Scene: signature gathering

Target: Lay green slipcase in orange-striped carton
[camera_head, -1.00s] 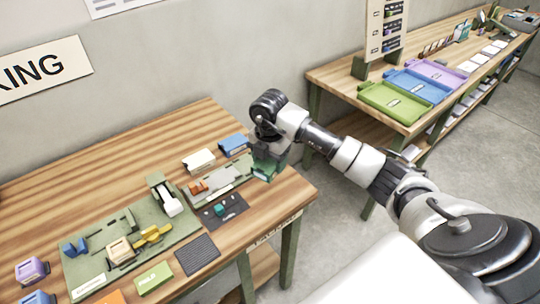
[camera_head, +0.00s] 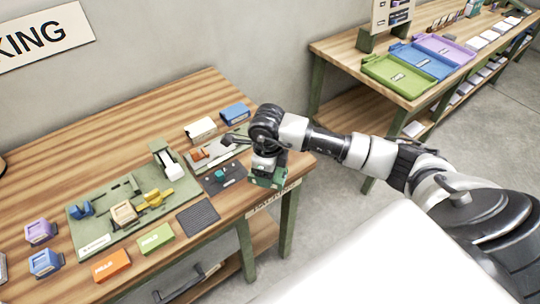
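My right arm reaches in from the right, and its gripper (camera_head: 267,166) points down over the right end of the wooden table. A dark green box-like piece (camera_head: 266,180), likely the green slipcase, sits at its fingertips near the table's front right corner. It moves with the gripper, so the gripper appears shut on it. The fingers are mostly hidden by the wrist. I cannot make out an orange-striped carton. My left gripper is not in view.
The table holds a green fixture board (camera_head: 95,244), a dark ribbed mat (camera_head: 198,219), an orange block (camera_head: 111,265), a green block (camera_head: 156,238), a white block (camera_head: 200,129) and a blue block (camera_head: 235,113). Green, blue and purple trays (camera_head: 400,77) stand on the far table.

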